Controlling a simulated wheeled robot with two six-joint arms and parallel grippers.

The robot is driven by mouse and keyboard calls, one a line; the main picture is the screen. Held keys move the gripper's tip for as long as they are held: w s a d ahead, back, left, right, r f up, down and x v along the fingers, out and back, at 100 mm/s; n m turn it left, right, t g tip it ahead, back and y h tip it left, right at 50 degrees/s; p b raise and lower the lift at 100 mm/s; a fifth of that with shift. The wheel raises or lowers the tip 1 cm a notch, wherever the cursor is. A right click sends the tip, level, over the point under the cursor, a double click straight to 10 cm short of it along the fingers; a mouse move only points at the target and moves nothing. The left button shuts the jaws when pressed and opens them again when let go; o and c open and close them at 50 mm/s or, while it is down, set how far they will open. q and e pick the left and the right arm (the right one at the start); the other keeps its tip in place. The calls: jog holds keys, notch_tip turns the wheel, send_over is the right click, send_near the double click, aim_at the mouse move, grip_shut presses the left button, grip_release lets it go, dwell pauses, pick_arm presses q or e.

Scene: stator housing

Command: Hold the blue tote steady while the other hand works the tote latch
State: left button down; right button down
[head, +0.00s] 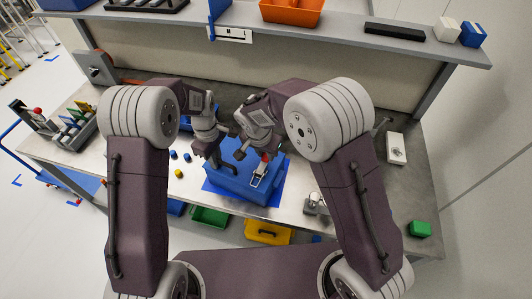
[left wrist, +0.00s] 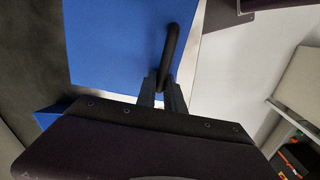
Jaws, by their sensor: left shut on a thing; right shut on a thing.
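The blue tote (head: 236,180) sits on the workbench between my arms. A black handle (left wrist: 171,45) rises from its blue surface in the left wrist view. My left gripper (head: 226,166) is at the tote's left side, shut on this handle; its fingers (left wrist: 161,93) meet the handle's lower end. The tote latch (head: 259,174) is a light metal piece with a red tip on the tote's right part. My right gripper (head: 256,155) is above the tote, shut at the latch's red end; its fingers partly hide the contact.
Small blue and yellow pieces (head: 178,173) lie left of the tote. A green bin (head: 211,217) and a yellow bin (head: 268,232) show below the front edge. A shelf (head: 345,37) spans the back.

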jog(key=c, duration=1.2)
grip_release()
